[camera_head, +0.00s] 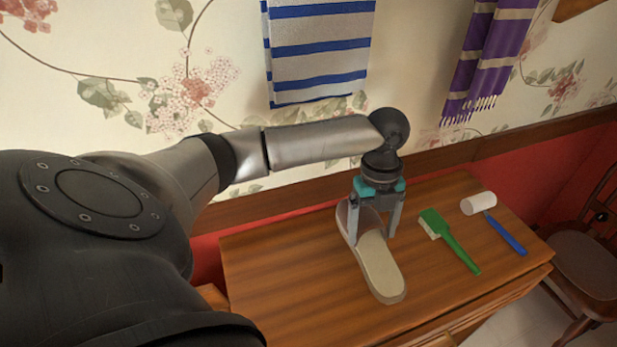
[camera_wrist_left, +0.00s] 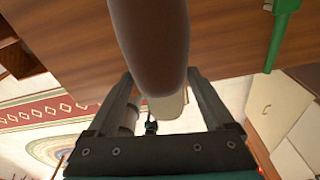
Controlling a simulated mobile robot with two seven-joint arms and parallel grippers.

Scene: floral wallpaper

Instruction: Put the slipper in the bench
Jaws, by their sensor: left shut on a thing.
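The slipper (camera_head: 380,268) has a beige sole and a pinkish-brown strap at its far end. It is at the wooden bench top (camera_head: 285,285); I cannot tell whether it rests on the wood or hangs just above it. My left gripper (camera_head: 371,238) points down with its fingers on either side of the slipper near the strap, shut on it. In the left wrist view the slipper (camera_wrist_left: 152,45) runs between the fingers, with the bench top (camera_wrist_left: 60,50) behind it. My right gripper is not in view.
A green brush (camera_head: 452,243) and a lint roller with a white head (camera_head: 478,203) and blue handle lie on the bench top to the right. A dark wooden chair (camera_head: 590,260) stands at the far right. Striped towels (camera_head: 320,50) hang on the wall. The bench top's left part is clear.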

